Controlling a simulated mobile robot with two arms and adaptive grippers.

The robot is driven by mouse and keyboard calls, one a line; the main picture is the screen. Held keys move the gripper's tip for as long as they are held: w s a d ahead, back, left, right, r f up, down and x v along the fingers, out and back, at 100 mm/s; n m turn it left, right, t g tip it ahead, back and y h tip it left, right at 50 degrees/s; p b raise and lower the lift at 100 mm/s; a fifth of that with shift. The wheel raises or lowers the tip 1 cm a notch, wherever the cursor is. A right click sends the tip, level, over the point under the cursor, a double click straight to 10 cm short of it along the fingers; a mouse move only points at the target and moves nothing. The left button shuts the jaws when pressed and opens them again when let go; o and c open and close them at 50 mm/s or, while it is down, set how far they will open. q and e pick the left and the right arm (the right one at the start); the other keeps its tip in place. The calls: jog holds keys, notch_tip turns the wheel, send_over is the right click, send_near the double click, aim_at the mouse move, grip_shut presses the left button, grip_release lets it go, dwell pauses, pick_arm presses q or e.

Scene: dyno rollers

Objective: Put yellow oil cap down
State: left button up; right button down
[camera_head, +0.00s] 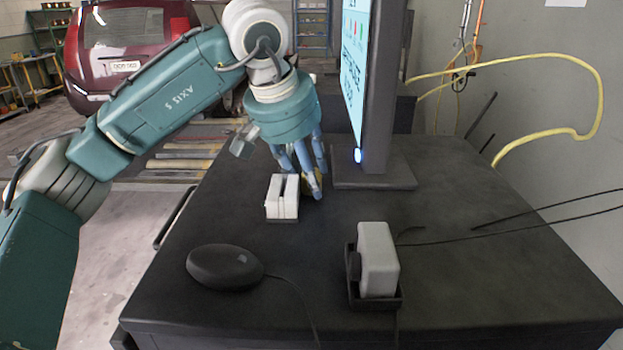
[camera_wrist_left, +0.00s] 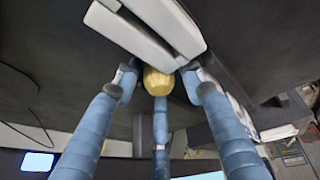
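The yellow oil cap (camera_wrist_left: 158,80) is between the three blue fingers in the left wrist view. In the head view only a small yellow part of it (camera_head: 318,184) shows, behind my fingers. My left gripper (camera_head: 308,186) points down, low over the dark table top (camera_head: 300,235), just right of a slotted white block. In the left wrist view its fingers (camera_wrist_left: 160,84) close in around the cap, and it looks shut on it. Whether the cap touches the table is hidden. My right gripper is not in view.
The slotted white block (camera_head: 283,199) stands close left of my fingers. A monitor (camera_head: 375,90) on a flat base is close on the right. A black mouse (camera_head: 225,267) and a white block (camera_head: 378,262) in a black holder are nearer. The table's middle is clear.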

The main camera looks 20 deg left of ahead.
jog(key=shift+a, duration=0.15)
pick_arm(q)
jog(key=c, duration=0.9)
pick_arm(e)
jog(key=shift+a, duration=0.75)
pick_arm(q)
jog(key=shift+r, duration=0.1)
